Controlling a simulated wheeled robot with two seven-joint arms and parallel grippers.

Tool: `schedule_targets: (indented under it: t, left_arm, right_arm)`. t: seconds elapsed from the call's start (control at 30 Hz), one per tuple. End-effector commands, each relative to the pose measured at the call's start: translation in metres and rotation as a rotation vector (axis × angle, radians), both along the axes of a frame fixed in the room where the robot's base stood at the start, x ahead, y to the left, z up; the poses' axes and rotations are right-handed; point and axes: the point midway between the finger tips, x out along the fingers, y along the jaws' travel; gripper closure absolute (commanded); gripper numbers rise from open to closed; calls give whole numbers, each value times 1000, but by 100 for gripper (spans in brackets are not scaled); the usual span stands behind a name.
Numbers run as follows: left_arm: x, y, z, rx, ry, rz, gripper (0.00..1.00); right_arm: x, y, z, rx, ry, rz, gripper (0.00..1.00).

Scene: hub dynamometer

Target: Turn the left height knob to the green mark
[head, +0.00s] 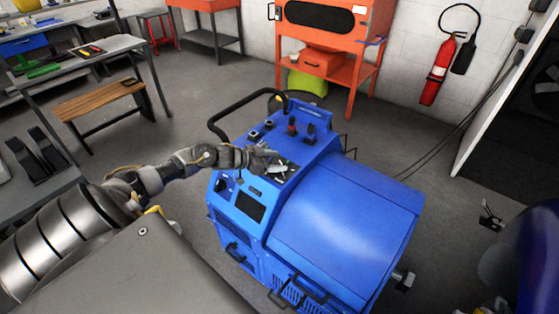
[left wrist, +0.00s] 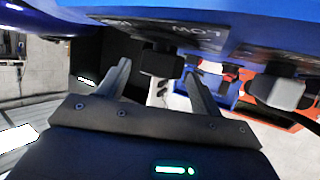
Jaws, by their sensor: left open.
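The blue machine (head: 340,220) stands in the middle of the head view, with a control panel (head: 255,180) on its left part. My left gripper (head: 272,160) is over this panel and hides part of it. In the left wrist view my left gripper (left wrist: 160,88) is open. A dark knob (left wrist: 160,64) shows between its two fingers, apart from both as far as I can tell. A label reading LOW is on the panel above. I cannot tell which knob is the left height knob. No green mark is clear.
A black bar handle (head: 232,108) rises at the machine's back left. Small dark controls (head: 292,128) stand on its top. An orange cabinet (head: 330,35) and a red fire extinguisher (head: 436,72) are behind. A wooden bench (head: 100,100) is at the left, with open floor between.

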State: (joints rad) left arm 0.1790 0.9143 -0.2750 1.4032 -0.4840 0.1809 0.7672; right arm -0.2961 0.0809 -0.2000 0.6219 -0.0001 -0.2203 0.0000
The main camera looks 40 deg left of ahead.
Motion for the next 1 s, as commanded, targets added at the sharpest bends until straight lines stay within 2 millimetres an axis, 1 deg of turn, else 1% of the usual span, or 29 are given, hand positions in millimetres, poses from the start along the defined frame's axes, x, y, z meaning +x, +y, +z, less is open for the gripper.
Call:
schedule_targets:
  t: [0.03, 0.2, 0.5, 0.83, 0.87, 1.0]
  left_arm:
    - [6, -3, -1, -2, -1, 2, 35]
    - [14, -8, -6, 0, 0, 0, 35]
    - [15, -9, -8, 0, 1, -1, 35]
    - [15, -8, -8, 0, 1, 0, 78]
    - [15, -8, -7, 0, 1, 0, 79]
    - [15, -8, -7, 0, 0, 7, 79]
  right_arm:
    - [0, 0, 1, 0, 1, 0, 64]
    - [-2, -1, 1, 0, 2, 0, 64]
    - [-4, -1, 1, -1, 6, 0, 64]
    - [-5, -1, 1, 0, 6, 0, 64]
    - [-5, 0, 1, 0, 6, 0, 64]
    - [-5, 0, 3, 0, 6, 0, 64]
